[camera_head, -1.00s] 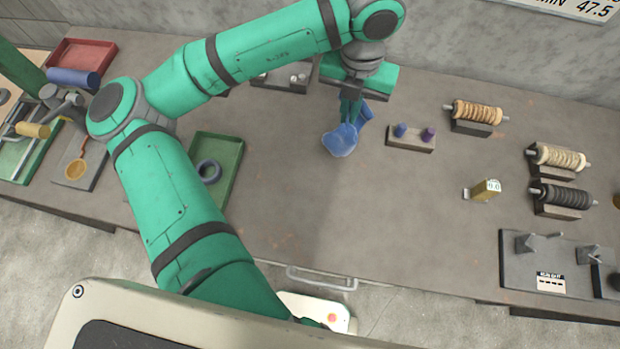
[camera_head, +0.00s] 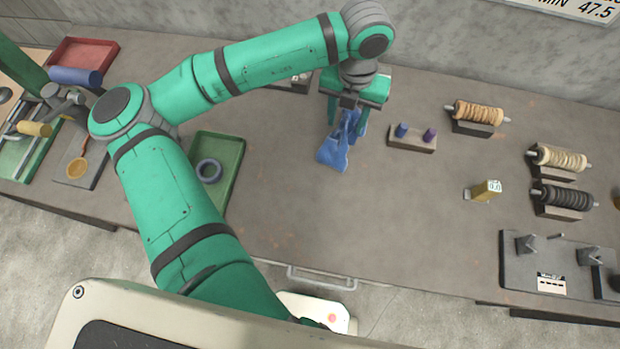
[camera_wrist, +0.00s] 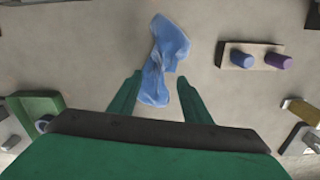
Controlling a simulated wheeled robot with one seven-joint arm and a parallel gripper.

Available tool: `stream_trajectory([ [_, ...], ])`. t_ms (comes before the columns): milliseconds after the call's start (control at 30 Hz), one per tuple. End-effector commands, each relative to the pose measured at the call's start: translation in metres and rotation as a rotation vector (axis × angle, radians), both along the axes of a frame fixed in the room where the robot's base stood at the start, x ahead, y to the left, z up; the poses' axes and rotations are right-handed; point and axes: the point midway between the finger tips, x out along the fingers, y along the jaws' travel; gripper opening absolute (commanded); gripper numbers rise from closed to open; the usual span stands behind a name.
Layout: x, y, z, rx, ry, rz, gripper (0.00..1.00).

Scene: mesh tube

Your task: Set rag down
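The blue rag (camera_head: 333,155) lies crumpled on the grey bench, just below my gripper in the head view. In the wrist view the rag (camera_wrist: 168,45) is a folded, twisted strip; its near end lies between my fingers and the rest extends beyond them. My gripper (camera_head: 347,123) points down over the bench. The gripper is open and no finger clamps the cloth. Whether the fingertips touch the bench cannot be told.
A wooden block with blue and purple pegs (camera_head: 413,143) stands close to the right. A green tray (camera_head: 226,160) with a blue ring (camera_head: 209,171) is to the left. Wire spools (camera_head: 476,114) and a yellow tag block (camera_head: 485,190) are farther right. The bench in front is clear.

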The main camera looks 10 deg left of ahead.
Motion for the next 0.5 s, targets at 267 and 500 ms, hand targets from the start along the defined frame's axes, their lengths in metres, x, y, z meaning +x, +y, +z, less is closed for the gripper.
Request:
stream_trajectory([
  [267, 0.0, 0.001, 0.0, 0.0, 0.0, 0.001, 0.52],
  [500, 0.0, 0.001, 0.016, 0.0, -0.001, 0.001, 0.52],
])
